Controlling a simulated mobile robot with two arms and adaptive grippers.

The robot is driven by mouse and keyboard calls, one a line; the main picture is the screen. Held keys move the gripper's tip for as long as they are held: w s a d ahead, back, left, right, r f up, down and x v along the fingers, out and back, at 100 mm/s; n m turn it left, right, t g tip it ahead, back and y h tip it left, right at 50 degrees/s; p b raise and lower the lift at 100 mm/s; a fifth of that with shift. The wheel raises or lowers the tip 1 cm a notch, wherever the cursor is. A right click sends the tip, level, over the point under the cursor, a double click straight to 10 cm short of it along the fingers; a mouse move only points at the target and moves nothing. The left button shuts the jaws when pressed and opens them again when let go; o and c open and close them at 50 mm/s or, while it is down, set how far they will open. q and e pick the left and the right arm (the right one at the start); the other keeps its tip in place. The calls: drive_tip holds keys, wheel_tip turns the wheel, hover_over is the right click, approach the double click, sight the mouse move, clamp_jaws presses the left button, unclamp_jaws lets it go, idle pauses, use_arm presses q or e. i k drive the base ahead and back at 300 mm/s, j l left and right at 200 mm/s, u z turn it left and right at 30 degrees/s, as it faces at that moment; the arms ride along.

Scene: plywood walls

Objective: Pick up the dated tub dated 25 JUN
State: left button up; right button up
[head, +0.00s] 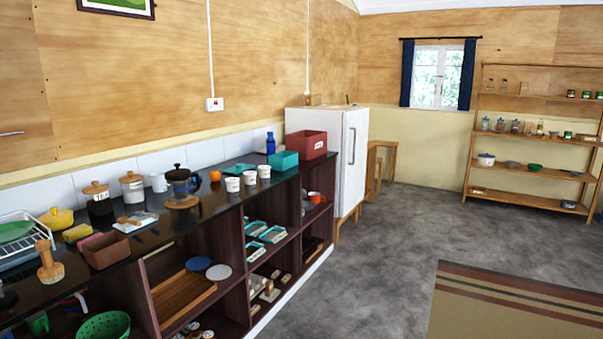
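Three small white tubs stand in a row on the dark counter (215,205): a left tub (232,185), a middle tub (249,178) and a right tub (264,172). Each has dark marks on its front, too small to read here, so I cannot tell which one, if any, says 25 JUN. Neither of my grippers is in view.
Behind the tubs lie a teal item (238,168) and a blue bottle (270,143). A red bin (306,145) stands at the counter's far end, beside the white fridge (343,150). The grey floor (370,240) right of the counter is clear up to a striped rug (510,305).

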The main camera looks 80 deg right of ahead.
sight(232, 183)
drive_tip(key=i+l+z, duration=0.15)
drive_tip(key=l+z, duration=0.3)
drive_tip(key=i+l+z, duration=0.25)
drive_tip(key=l+z, duration=0.2)
drive_tip(key=i+l+z, duration=0.25)
drive_tip(key=z, duration=0.2)
drive_tip(key=i+l+z, duration=0.2)
drive_tip(key=z, duration=0.25)
drive_tip(key=i+j, duration=0.05)
drive_tip(key=i, duration=0.05)
